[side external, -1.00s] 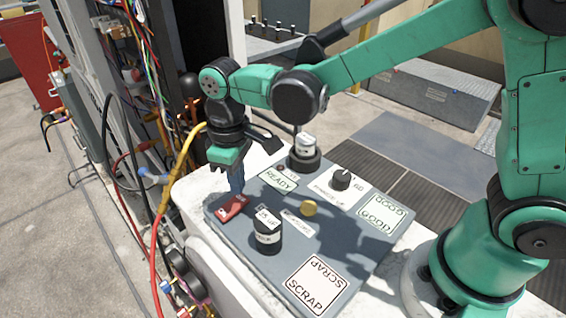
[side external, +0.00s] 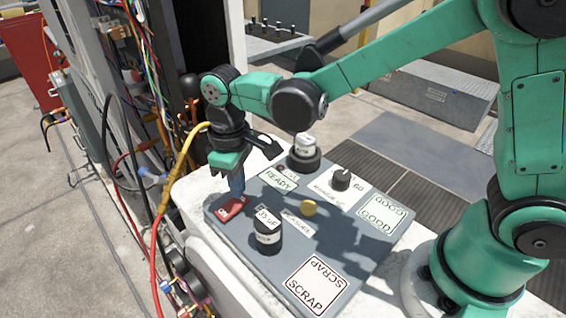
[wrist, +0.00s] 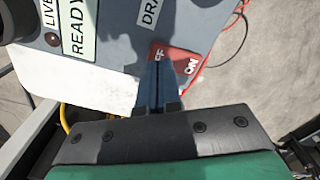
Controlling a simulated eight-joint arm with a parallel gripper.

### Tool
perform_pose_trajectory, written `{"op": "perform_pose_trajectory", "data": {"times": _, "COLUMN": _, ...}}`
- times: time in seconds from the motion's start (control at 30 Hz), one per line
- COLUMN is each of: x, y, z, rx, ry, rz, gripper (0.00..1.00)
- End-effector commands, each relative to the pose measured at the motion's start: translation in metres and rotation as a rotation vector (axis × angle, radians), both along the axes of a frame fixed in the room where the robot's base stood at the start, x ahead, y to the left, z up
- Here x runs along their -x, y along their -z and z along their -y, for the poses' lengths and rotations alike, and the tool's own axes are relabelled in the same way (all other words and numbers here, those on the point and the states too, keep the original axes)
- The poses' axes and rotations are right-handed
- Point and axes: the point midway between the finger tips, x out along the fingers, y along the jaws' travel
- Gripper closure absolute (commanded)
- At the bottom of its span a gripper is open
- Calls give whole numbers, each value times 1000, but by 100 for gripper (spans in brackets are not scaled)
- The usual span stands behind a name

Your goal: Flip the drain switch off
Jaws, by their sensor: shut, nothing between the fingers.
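The drain switch is a red rocker (side external: 229,210) at the left edge of the grey panel. In the side view its near end, marked ON, faces the camera and looks raised. The wrist view shows the red rocker (wrist: 184,57) with ON at right and a partly covered OFF at left. My gripper (side external: 237,192) is shut and empty, pointing down at the rocker's far, OFF end. In the wrist view its fingertips (wrist: 156,68) overlap the OFF marking. They look in contact, but the exact touch point is hidden. A cut-off label starting "DRA" (wrist: 150,12) lies beside it.
The panel holds black-and-white cylinders (side external: 267,236) (side external: 304,153), a knob (side external: 341,179), a yellow button (side external: 309,208) and READY (side external: 278,180), GOOD (side external: 378,220) and SCRAP (side external: 316,284) pads. Yellow and red hoses (side external: 155,225) hang left of the panel.

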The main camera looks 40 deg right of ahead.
Motion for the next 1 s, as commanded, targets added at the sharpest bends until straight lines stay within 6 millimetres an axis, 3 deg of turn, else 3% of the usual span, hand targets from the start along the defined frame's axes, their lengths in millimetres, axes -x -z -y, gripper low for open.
{"op": "perform_pose_trajectory", "data": {"times": 1.0, "x": 0, "y": 15, "z": 0, "rx": 0, "ry": 0, "rz": 0, "gripper": 100}}
